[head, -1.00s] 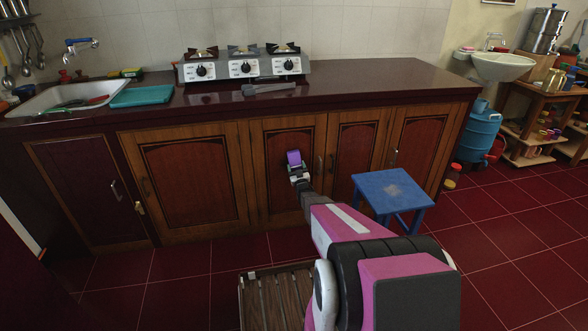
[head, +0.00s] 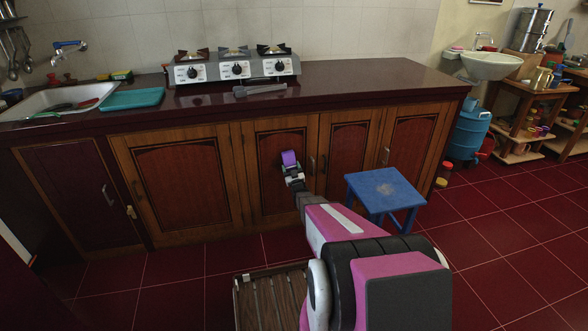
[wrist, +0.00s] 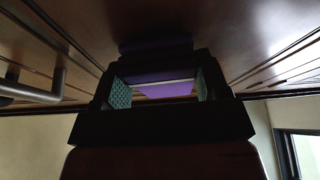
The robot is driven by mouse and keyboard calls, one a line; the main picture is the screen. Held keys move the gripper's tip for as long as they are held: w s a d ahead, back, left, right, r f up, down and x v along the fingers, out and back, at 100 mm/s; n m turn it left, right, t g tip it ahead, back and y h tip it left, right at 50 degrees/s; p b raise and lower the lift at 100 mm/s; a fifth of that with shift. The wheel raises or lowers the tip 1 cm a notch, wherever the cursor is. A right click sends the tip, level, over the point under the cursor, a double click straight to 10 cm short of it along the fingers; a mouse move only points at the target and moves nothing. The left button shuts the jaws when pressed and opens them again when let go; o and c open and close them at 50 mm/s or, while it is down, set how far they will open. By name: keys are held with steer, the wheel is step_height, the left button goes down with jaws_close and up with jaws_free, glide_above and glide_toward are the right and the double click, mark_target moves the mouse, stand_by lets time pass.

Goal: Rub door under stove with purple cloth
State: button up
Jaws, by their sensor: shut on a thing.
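My gripper (head: 293,173) is shut on the purple cloth (head: 289,158). It holds the cloth up in front of the wooden cabinet door (head: 268,190) under the stoves, at about the door's upper middle. In the wrist view the cloth (wrist: 165,89) shows between the two teal-padded fingers (wrist: 160,91), with a darker part beyond them towards the door panel (wrist: 225,25). The cloth is at or very close to the panel; I cannot tell for sure whether it touches. The stove (head: 235,69) stands on the counter above.
A blue stool (head: 384,188) stands right of my arm, in front of the right-hand doors. A slatted wooden piece (head: 268,293) is on the floor below my arm. Door handles (head: 312,164) stick out nearby. The red tiled floor is open at the right.

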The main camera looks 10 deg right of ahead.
steer(key=shift+w+a+f, duration=0.1)
steer(key=shift+w+a, duration=0.05)
steer(key=shift+a, duration=0.6)
steer(key=shift+w+a, duration=0.15)
steer(key=shift+a, duration=0.6)
steer(key=shift+s+a, duration=0.15)
steer(key=shift+a, duration=2.85)
steer(key=shift+s, duration=0.1)
glide_toward(273, 165)
steer(key=shift+a+r, duration=0.1)
steer(key=shift+r, duration=0.6)
steer(key=shift+a+r, duration=0.15)
steer(key=shift+r, duration=0.6)
steer(key=shift+s, duration=0.15)
steer(key=s, duration=0.2)
steer(key=shift+s, duration=0.35)
